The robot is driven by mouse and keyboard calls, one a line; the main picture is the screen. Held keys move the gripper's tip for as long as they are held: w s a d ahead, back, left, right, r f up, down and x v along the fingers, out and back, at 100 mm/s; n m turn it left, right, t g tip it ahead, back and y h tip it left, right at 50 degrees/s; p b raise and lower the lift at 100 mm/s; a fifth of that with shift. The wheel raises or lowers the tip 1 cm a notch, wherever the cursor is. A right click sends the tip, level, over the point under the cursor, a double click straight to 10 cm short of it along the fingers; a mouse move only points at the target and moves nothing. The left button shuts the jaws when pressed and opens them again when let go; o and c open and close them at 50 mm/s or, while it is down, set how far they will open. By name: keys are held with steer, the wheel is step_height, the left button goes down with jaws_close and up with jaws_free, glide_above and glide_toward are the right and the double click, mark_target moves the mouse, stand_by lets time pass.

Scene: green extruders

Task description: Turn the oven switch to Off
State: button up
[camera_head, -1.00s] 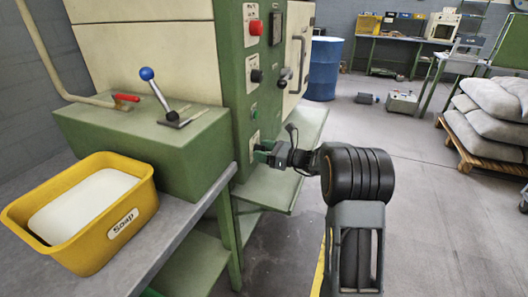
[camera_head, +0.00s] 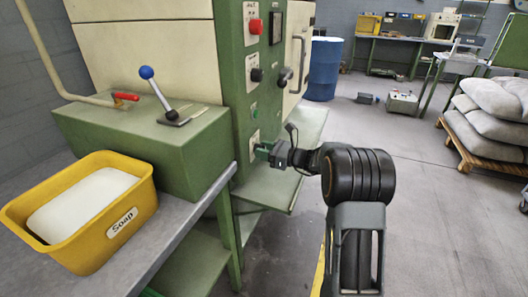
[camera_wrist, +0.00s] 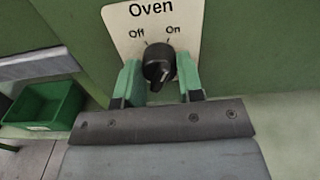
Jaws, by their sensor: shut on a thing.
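The oven switch (camera_wrist: 158,62) is a round black knob with a ridge, on a white label reading Oven, Off at upper left and On at upper right. The ridge runs roughly up and down; I cannot tell which word it marks. In the wrist view my gripper (camera_wrist: 159,66) has one green finger on each side of the knob and is shut on it. In the head view my gripper (camera_head: 263,152) reaches the lower part of the green panel (camera_head: 240,100) from the right, hiding the switch.
Above on the panel are a red button (camera_head: 256,27), a black knob (camera_head: 257,75) and a handle (camera_head: 284,76). A green shelf (camera_head: 268,188) lies below the arm. A yellow soap box (camera_head: 119,245) stands on the bench at left.

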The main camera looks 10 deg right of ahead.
steer(key=n+b, duration=0.3)
steer(key=n, duration=0.1)
steer(key=n+b, duration=0.1)
steer(key=b, duration=0.1)
steer(key=shift+f+n+b, duration=0.3)
steer(key=shift+n+b, duration=0.05)
steer(key=shift+n, duration=0.05)
steer(key=n+b, duration=0.3)
steer(key=shift+r+n+b, duration=0.15)
steer(key=shift+n+b, duration=1.15)
steer(key=shift+r, duration=0.1)
steer(key=o, duration=0.9)
steer(key=shift+r, duration=0.1)
steer(key=shift+p+v, duration=1.4)
steer(key=shift+v, duration=5.55)
